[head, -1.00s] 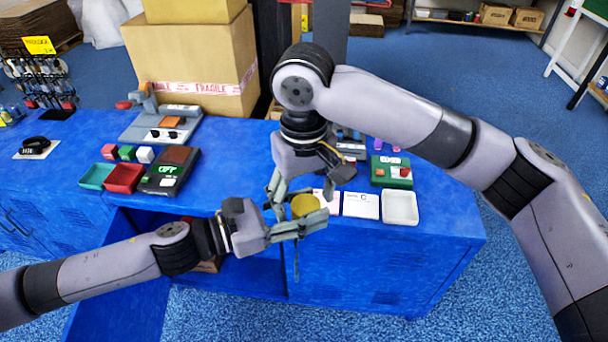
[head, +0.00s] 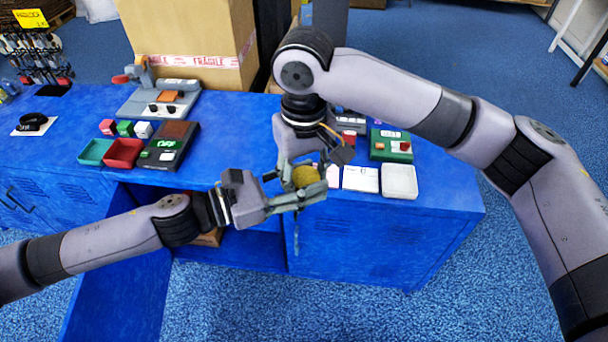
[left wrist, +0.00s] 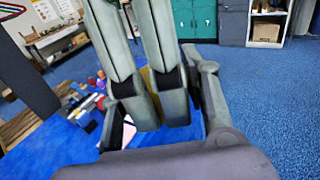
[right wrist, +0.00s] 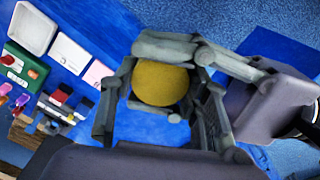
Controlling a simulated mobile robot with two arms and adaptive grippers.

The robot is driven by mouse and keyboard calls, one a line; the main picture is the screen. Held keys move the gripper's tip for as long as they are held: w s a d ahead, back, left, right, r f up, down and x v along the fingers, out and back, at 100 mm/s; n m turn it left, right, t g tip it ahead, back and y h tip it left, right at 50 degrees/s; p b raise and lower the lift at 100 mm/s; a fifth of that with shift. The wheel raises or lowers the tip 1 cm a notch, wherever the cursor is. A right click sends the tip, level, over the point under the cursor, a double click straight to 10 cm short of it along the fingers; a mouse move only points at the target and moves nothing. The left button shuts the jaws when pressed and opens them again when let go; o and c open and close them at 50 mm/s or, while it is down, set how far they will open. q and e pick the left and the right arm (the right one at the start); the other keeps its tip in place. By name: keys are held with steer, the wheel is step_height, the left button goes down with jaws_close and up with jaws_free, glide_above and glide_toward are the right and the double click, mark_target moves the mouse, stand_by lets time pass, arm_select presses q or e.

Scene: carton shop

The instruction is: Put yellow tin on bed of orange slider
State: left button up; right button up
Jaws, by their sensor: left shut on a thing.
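The yellow tin (head: 306,176) is held above the front edge of the blue counter. My left gripper (head: 308,193) is shut on it from the left. My right gripper (head: 304,172) reaches down from above, its fingers apart on either side of the tin. In the right wrist view the tin (right wrist: 161,84) shows its round yellow face between the fingers of both grippers. In the left wrist view only a sliver of yellow shows behind the fingers. A grey device with an orange piece (head: 170,97) stands at the back left; I cannot tell whether this is the orange slider.
The blue counter (head: 232,135) holds a dark device with a green display (head: 166,147), a teal tray (head: 95,152), a red tray (head: 123,153), and small cubes. To the right are a green device (head: 390,145), a white card (head: 360,179) and a white tray (head: 399,181). Large cartons (head: 190,40) stand behind.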

steer(key=shift+s+a, duration=0.15)
steer(key=c, duration=0.5)
arm_select(q)
steer(key=o, duration=1.3)
arm_select(e)
steer(key=shift+c, duration=0.3)
